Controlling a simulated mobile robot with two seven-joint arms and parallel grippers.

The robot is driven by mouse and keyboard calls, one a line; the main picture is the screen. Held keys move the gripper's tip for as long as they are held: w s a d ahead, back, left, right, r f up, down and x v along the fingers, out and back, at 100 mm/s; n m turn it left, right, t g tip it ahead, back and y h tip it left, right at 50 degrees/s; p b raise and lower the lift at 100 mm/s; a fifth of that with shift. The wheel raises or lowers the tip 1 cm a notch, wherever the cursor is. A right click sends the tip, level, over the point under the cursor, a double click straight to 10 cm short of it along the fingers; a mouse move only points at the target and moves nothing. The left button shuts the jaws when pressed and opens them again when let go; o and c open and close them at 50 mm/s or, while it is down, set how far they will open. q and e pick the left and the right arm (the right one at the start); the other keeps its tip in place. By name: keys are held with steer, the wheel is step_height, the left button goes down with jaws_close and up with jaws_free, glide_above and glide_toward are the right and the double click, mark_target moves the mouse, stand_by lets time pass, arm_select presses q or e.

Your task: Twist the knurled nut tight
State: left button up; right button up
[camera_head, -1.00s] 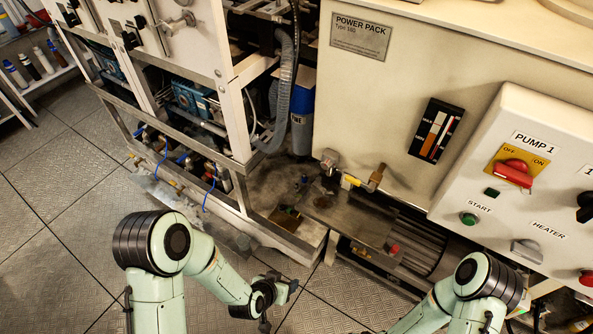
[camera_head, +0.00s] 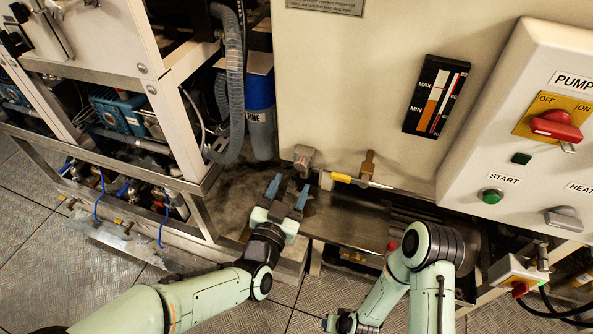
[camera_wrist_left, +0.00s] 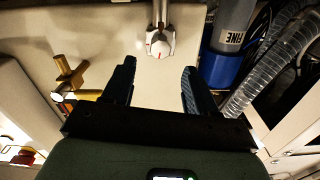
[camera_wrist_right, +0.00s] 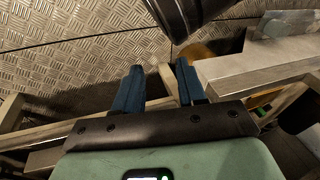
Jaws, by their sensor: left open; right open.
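The knurled nut (camera_head: 303,158) is a grey fitting low on the front of the cream power pack. In the left wrist view it is a pale metal nut (camera_wrist_left: 160,44) with red marks, on a pipe coming from the top edge. My left gripper (camera_head: 289,188) is open and empty, its two blue fingers pointing towards the nut. In the left wrist view the nut lies beyond and roughly between the fingertips (camera_wrist_left: 159,68), apart from them. My right gripper (camera_wrist_right: 160,72) is open and empty, low above the floor beside a metal frame.
A brass valve with a yellow handle (camera_head: 342,178) sits just right of the nut. A blue filter housing (camera_head: 260,110) and a clear ribbed hose (camera_head: 228,90) stand to its left. The pump control panel (camera_head: 520,130) juts out at the right.

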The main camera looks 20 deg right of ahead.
mark_target(300, 166)
arm_select(q)
steer(key=x, duration=0.6)
steer(key=shift+b, duration=0.3)
steer(key=c, duration=1.1)
